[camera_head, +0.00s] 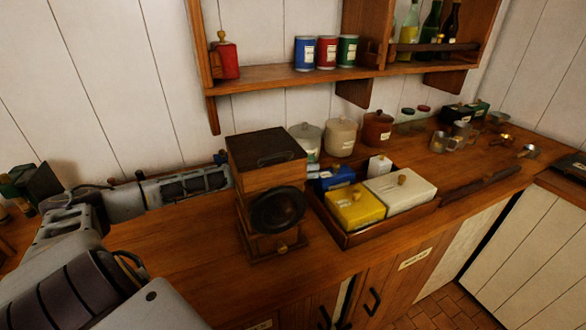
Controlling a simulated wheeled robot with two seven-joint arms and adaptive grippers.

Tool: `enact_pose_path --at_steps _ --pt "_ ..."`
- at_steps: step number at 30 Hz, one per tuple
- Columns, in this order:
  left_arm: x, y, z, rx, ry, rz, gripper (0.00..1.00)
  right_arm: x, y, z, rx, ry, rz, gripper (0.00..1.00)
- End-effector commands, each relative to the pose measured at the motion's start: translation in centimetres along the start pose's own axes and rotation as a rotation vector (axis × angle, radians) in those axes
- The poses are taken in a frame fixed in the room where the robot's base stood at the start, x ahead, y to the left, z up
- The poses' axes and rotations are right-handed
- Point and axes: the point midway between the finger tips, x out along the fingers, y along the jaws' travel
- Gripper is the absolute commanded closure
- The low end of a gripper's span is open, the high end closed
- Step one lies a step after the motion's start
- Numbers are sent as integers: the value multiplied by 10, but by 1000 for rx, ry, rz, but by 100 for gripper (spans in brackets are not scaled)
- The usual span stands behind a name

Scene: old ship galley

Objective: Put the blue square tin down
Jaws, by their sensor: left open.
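The blue square tin (337,177) sits in the back left part of a wooden tray (347,238), behind a yellow tin (355,206). My left arm comes in from the left and runs along the back of the counter. My left gripper (222,172) points right, to the left of the tin, and is open. A box-shaped wooden grinder (265,180) with a dark wheel stands in front of its far end, so I cannot see whether the fingers touch the tin. My right gripper is not in view.
A white tin (400,188) fills the tray's right side. Lidded jars (341,137) stand behind it. A shelf (290,76) with cans and bottles hangs above. Small metal cups (440,142) stand at the right. The counter in front of my left arm (185,260) is bare.

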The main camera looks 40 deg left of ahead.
Motion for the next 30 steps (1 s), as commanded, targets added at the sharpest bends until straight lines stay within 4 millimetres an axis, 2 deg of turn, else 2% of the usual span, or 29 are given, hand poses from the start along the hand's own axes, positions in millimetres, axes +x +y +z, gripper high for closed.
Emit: enact_pose_path --at_steps 16,30 --pt "-20 -1 0 1 1 -2 58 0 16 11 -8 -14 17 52" --pt "-36 0 0 0 2 -1 58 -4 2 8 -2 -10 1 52"
